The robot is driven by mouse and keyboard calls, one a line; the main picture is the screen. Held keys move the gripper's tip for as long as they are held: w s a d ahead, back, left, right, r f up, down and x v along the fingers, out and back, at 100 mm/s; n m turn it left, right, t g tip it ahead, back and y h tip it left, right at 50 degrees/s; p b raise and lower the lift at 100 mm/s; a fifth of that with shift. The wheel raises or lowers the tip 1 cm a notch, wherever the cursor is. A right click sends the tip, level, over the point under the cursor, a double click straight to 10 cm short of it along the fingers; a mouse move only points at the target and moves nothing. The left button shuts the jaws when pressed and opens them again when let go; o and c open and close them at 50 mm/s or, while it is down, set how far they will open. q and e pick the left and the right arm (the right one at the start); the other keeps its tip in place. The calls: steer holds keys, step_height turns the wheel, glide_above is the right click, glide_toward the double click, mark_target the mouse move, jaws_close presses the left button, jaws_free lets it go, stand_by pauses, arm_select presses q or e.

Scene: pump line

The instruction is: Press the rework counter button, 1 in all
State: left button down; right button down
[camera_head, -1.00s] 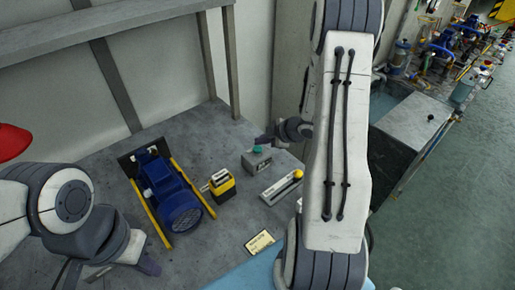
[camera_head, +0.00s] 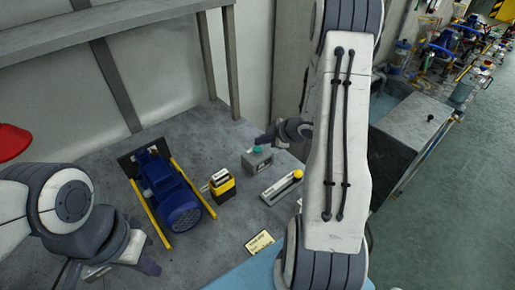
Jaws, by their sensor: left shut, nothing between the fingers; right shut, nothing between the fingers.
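The rework counter is a small grey box (camera_head: 257,163) on the grey bench, with a green button (camera_head: 257,149) on its top. My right gripper (camera_head: 262,141) is shut and comes in from the right, with its tip at the green button. It looks to touch or nearly touch the button; I cannot tell whether the button is pressed down. The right arm hides part of the bench right of the counter. My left gripper (camera_head: 150,268) is shut and empty at the lower left, low over the bench, far from the counter.
A blue motor (camera_head: 172,192) sits between yellow rails on the left. A yellow and black device (camera_head: 222,186) stands beside it. A red lamp (camera_head: 12,142) is at the left edge.

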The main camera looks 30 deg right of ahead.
mark_target(261, 149)
stand_by(0.3)
steer(key=shift+f+b, duration=0.3)
steer(key=shift+f, duration=0.1)
steer(key=shift+f+b, duration=0.5)
steer(key=shift+f, duration=0.15)
stand_by(0.7)
steer(key=shift+r, duration=0.15)
steer(key=shift+r+p, duration=0.95)
steer(key=shift+p, duration=0.1)
step_height(261, 149, up, 5)
steer(key=p, duration=0.5)
